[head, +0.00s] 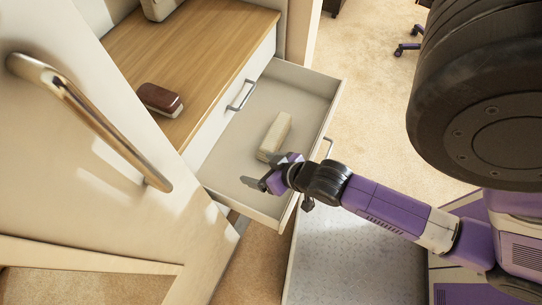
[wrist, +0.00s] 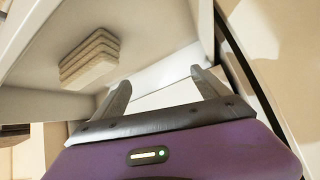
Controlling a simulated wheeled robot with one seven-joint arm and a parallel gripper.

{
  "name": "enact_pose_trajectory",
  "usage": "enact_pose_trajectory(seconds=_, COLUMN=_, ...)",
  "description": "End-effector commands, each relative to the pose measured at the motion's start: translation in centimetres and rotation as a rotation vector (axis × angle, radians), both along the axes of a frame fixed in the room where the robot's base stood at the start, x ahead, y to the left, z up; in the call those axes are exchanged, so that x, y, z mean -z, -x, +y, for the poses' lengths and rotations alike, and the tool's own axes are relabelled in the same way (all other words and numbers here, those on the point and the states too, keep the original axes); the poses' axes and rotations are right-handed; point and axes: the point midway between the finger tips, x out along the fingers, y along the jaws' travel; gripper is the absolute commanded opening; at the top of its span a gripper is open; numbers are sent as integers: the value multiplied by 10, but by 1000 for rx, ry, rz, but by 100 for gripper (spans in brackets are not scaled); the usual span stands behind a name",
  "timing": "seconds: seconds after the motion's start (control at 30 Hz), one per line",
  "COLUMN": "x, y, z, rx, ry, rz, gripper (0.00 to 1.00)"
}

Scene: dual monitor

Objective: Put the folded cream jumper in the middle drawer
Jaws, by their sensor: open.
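The folded cream jumper (head: 274,136) lies in the open drawer (head: 315,80), below a closed drawer front. In the wrist view the jumper (wrist: 89,58) shows as a layered block to the left of my fingers, apart from them. My gripper (head: 262,174) is open and empty, over the near end of the open drawer, just nearer than the jumper. In the wrist view the two fingers of my gripper (wrist: 161,85) stand apart with nothing between them.
The closed drawer front (head: 236,102) has a metal handle. A brown and white item (head: 160,99) lies on the wooden top (head: 190,45). A cream door with a long metal handle (head: 90,120) fills the left. Carpet (head: 365,110) lies at the right.

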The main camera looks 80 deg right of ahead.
Motion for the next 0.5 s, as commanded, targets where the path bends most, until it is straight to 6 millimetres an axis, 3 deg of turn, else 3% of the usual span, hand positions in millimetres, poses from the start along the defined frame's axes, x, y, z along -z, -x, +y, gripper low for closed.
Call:
enact_pose_trajectory(seconds=0.03, x=-17, y=9, z=21, rx=-81, ry=31, rz=-38, gripper=85)
enact_pose_trajectory(seconds=0.2, x=-89, y=28, z=77, rx=-306, ry=137, rz=-212, gripper=85)
enact_pose_trajectory(seconds=0.4, x=-162, y=47, z=114, rx=-449, ry=216, rz=-376, gripper=85)
enact_pose_trajectory(seconds=0.5, x=-182, y=52, z=121, rx=-476, ry=234, rz=-419, gripper=85)
